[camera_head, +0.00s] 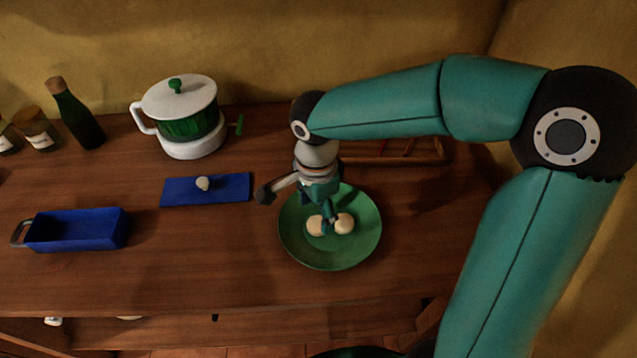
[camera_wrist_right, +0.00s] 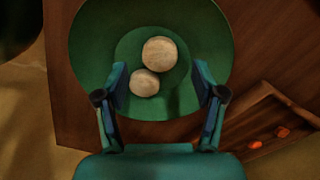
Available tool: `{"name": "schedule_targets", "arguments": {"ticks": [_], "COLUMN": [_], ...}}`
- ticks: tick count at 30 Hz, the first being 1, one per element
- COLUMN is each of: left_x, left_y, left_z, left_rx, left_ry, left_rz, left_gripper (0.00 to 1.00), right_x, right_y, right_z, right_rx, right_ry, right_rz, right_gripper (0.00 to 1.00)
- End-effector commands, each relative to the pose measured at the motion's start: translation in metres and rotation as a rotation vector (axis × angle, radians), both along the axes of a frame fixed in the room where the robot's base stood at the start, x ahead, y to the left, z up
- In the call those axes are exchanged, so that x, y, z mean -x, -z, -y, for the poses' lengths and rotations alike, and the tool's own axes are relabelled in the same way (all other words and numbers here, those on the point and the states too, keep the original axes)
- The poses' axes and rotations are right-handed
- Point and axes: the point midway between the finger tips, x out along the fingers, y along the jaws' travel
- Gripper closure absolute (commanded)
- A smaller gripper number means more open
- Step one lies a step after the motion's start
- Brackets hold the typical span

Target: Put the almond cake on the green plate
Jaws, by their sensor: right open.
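The green plate (camera_head: 355,248) lies on the counter, and it also fills the upper part of the right wrist view (camera_wrist_right: 92,40). Two pale, round cakes rest on it close together, a left one (camera_head: 315,226) and a right one (camera_head: 344,223). In the right wrist view they are a larger cake (camera_wrist_right: 160,52) and a smaller cake (camera_wrist_right: 144,83). I cannot tell which is the almond cake. My right gripper (camera_head: 328,214) is open, pointing down over the plate. Its fingers (camera_wrist_right: 160,78) are spread on either side of the cakes and hold nothing. My left gripper is not in view.
A blue loaf pan (camera_head: 78,230) and a blue lid (camera_head: 226,188) with a pale knob lie to the left. A white and green pot (camera_head: 185,125) and a dark bottle (camera_head: 78,118) stand behind. A wooden rack (camera_head: 425,150) is behind the right arm. The front counter is clear.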

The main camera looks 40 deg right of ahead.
Motion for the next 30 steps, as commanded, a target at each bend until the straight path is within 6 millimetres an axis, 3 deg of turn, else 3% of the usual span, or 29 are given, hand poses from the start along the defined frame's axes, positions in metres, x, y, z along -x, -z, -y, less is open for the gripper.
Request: {"name": "schedule_targets", "arguments": {"ticks": [6, 12, 30], "left_x": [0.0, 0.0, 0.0], "left_y": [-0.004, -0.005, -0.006], "left_z": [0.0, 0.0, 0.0], "left_rx": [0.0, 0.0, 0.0], "left_ry": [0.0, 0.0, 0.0], "left_rz": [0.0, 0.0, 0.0], "left_gripper": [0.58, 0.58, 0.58], "right_x": [-0.001, -0.001, 0.0], "right_y": [-0.048, -0.075, -0.083], "right_z": [0.0, 0.0, 0.0], "right_rx": [-0.001, -0.001, 0.0], "right_ry": [0.0, 0.0, 0.001], "right_rz": [0.007, 0.003, 0.0], "right_gripper": [0.31, 0.31, 0.31]}}
